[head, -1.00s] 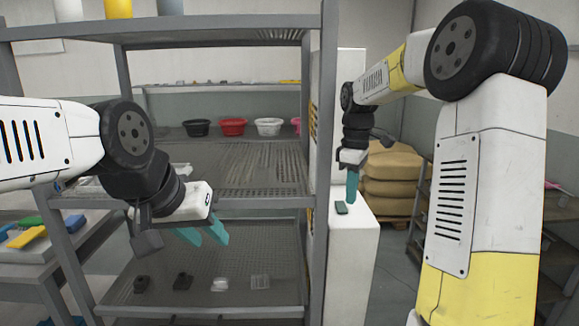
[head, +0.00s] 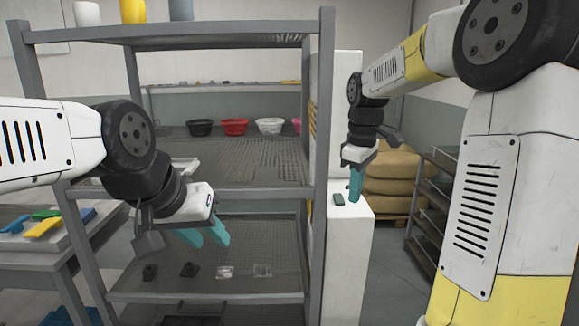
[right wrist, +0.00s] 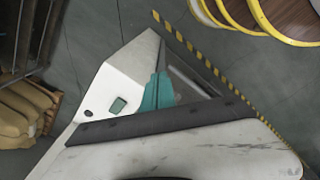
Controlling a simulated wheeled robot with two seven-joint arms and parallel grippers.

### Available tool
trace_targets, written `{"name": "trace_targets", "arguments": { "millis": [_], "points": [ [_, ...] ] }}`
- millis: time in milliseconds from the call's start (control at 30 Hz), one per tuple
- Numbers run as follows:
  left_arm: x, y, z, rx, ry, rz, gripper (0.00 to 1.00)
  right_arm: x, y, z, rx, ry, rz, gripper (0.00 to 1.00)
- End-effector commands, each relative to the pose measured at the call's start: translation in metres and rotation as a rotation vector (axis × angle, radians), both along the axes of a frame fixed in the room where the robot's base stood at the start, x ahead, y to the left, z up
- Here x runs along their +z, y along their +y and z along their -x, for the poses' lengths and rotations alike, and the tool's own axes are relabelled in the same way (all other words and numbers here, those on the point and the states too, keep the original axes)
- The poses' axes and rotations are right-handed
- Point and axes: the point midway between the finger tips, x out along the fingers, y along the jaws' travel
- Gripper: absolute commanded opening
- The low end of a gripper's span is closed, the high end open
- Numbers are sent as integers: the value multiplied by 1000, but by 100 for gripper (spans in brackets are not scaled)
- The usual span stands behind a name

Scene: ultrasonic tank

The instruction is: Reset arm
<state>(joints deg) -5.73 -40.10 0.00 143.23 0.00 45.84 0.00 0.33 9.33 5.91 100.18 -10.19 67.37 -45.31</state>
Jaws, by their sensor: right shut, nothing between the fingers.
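My right gripper (head: 355,196) points down beside the white pedestal's top, its teal fingers together with nothing between them. It also shows in the right wrist view (right wrist: 157,93). A small dark green block (head: 339,199) lies on the white pedestal (head: 346,250), just left of the right fingers and apart from them in the picture. The block also shows in the right wrist view (right wrist: 118,105). My left gripper (head: 204,237) hangs in front of the metal rack, its two teal fingers apart and nothing visible between them.
The metal rack (head: 316,150) fills the middle left. Its low shelf holds several small items. Black, red (head: 234,127) and white bowls stand behind. Stacked sacks (head: 392,180) and a dark rack (head: 440,200) are at right. A side table (head: 60,245) with coloured pieces stands left.

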Motion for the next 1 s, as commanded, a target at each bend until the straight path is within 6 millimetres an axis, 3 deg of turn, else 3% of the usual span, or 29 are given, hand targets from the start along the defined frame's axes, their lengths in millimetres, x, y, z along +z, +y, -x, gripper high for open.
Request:
{"name": "trace_targets", "arguments": {
  "millis": [267,467,700,800,1000],
  "points": [
    [0,0,0,0,0,0,36,25,4,49,-182,-98,-53,0],
    [0,0,0,0,0,0,36,38,8,113,-421,-210,-157,0],
    [0,0,0,0,0,0,36,29,15,183,-715,-313,-339,0],
    [0,0,0,0,0,0,36,22,17,200,-791,-330,-396,0],
    [0,0,0,0,0,0,36,17,19,211,-849,-342,-440,0]
  ]
}}
